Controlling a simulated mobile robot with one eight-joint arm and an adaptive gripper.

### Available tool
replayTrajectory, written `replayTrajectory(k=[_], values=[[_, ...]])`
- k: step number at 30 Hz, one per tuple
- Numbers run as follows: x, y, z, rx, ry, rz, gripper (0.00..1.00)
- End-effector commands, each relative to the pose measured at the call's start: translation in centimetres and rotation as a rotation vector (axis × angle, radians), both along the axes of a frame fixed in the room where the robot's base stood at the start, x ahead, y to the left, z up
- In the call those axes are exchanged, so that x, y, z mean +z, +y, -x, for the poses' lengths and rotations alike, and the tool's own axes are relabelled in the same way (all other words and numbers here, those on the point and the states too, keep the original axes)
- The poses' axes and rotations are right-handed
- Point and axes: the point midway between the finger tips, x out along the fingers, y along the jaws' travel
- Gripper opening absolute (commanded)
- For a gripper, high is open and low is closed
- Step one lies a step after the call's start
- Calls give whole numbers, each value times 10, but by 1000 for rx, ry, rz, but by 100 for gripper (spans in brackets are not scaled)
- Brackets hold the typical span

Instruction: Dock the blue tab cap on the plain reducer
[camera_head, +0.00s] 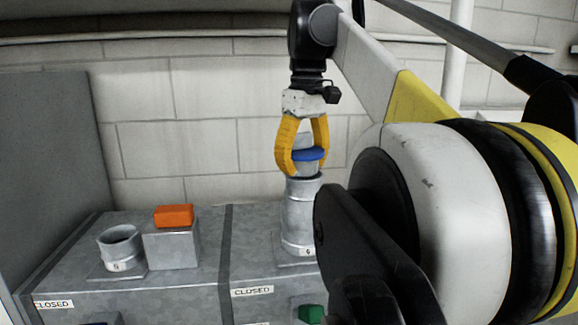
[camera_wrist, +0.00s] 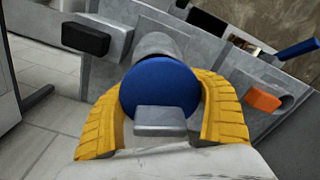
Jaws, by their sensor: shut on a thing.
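My gripper (camera_head: 302,163) has yellow fingers closed on the sides of the blue tab cap (camera_head: 309,155). In the wrist view the cap (camera_wrist: 160,90) is a round blue disc with a grey block-like tab (camera_wrist: 160,121) on it, between the two fingers. The plain reducer (camera_head: 299,215) is a grey metal pipe standing upright on the duct top, directly under the cap. In the wrist view its grey side (camera_wrist: 156,44) shows beyond the cap. The cap is at or just above the reducer's top; I cannot tell whether they touch.
A short open collar (camera_head: 121,252) stands on the duct at the left, beside a metal box with an orange block (camera_head: 174,216). A green block (camera_head: 311,313) is at the front. A black block (camera_wrist: 86,39) shows in the wrist view. A block wall stands behind.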

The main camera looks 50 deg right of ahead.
Motion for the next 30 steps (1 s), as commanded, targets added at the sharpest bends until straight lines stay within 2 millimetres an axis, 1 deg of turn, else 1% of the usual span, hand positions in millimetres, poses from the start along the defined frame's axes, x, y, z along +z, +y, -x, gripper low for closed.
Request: replayTrajectory(k=[14,30], values=[[0,-1,0,0,0,0,15],[-10,-1,0,0,0,0,15]])
